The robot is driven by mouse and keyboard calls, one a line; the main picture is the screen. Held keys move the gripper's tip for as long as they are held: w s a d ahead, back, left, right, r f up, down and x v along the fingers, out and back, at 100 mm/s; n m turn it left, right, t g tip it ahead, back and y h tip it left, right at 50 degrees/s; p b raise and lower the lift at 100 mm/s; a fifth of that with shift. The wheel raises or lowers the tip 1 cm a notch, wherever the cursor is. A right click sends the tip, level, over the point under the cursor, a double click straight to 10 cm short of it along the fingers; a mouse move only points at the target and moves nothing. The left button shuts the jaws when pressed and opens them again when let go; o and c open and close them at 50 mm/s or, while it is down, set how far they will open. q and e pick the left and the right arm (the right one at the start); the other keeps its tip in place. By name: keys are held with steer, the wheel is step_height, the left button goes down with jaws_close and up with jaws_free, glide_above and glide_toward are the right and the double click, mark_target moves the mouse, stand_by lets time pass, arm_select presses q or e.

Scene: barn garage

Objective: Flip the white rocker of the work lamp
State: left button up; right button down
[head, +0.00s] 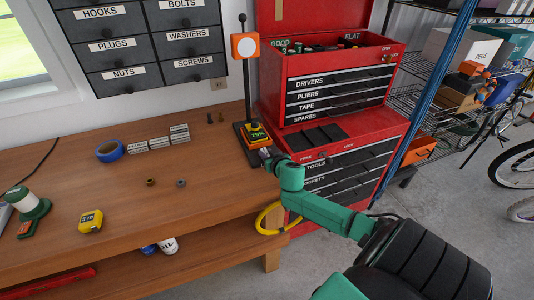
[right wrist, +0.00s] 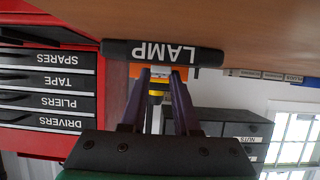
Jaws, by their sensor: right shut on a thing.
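The work lamp (head: 245,88) stands at the back right of the workbench, with a black pole, an orange-framed white head and a black base. Its base (right wrist: 120,50) carries the word LAMP in the right wrist view, which is upside down. A small white piece, the white rocker (right wrist: 163,72), shows there at the base, between my fingertips. My right gripper (head: 265,153) is at the lamp's front; its purple fingers (right wrist: 161,76) are shut on the rocker, one on each side. The rocker is hidden in the head view. My left gripper is not in view.
A yellow device with a green display (head: 257,134) sits at the lamp base. A red tool chest (head: 270,85) stands close on the right. Blue tape (head: 110,151), a yellow tape measure (head: 89,221) and small parts lie on the workbench (head: 140,210). Labelled drawers (head: 140,40) hang behind.

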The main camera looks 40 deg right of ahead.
steer(key=r+p, duration=0.1)
steer(key=p, duration=0.2)
steer(key=r+g+p, duration=0.1)
steer(key=p, duration=0.3)
steer(key=shift+w+g+y, duration=0.2)
steer(key=shift+g+y, duration=0.1)
steer(key=shift+w+d+g+p, duration=0.15)
steer(key=shift+g+p, duration=0.25)
steer(key=shift+p, duration=0.2)
steer(key=shift+w+f+g+b, duration=0.15)
steer(key=shift+f+g+b, duration=0.25)
steer(key=shift+f, duration=0.1)
steer(key=shift+g+y, duration=0.5)
steer(key=shift+g, duration=0.1)
steer(key=c, duration=0.6)
jaws_free()
steer(key=shift+c, duration=0.2)
